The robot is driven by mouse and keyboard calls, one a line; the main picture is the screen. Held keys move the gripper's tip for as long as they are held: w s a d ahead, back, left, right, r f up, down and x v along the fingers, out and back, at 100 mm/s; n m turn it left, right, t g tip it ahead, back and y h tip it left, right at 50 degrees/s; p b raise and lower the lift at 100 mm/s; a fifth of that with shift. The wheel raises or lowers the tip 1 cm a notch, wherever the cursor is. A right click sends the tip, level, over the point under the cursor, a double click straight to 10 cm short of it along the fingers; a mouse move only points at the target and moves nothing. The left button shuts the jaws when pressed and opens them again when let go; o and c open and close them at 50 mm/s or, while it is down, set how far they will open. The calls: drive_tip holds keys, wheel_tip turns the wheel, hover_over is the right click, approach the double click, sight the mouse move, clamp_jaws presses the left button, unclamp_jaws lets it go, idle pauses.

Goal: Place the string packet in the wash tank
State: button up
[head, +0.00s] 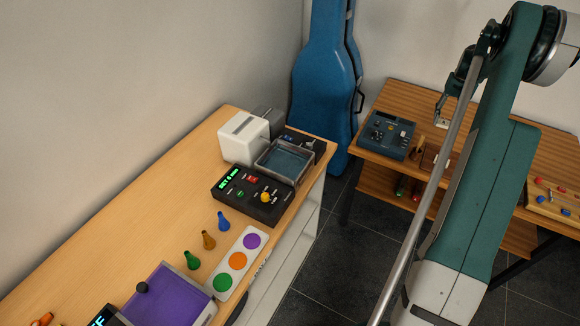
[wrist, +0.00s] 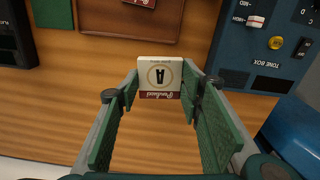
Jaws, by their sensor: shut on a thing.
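The string packet (wrist: 160,78) is a small cream square with a black letter A and a red band. My gripper (wrist: 161,92) is shut on it, with a green-padded finger on each side. In the head view my gripper (head: 441,109) is small and partly behind my arm, with the packet (head: 441,123) below it, over the wooden table at right. The wash tank (head: 305,168) is a clear-walled open box with bluish liquid, at the far end of the left table. My gripper is well to the right of it.
A control box (head: 247,196) with a lit green display stands in front of the tank, and a white box (head: 243,139) stands left of it. A blue tone box (head: 387,134) sits on the right table. A blue instrument case (head: 324,75) stands between the tables.

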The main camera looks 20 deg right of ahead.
drive_tip(key=w+a+r+n+p, duration=0.1)
drive_tip(key=w+a+r, duration=0.15)
drive_tip(key=a, duration=0.75)
drive_tip(key=w+a+r+n+p, duration=0.15)
drive_tip(key=w+a, duration=0.25)
drive_tip(key=a, duration=0.6)
wheel_tip(320, 180, up, 7)
drive_tip(key=n+p, duration=0.6)
drive_tip(key=n, duration=0.4)
hover_over(285, 169)
drive_tip(key=shift+s+r, duration=0.15)
drive_tip(key=shift+s, duration=0.05)
drive_tip(key=shift+f, duration=2.9)
drive_tip(key=shift+f, duration=0.15)
drive_tip(key=shift+f, duration=1.95)
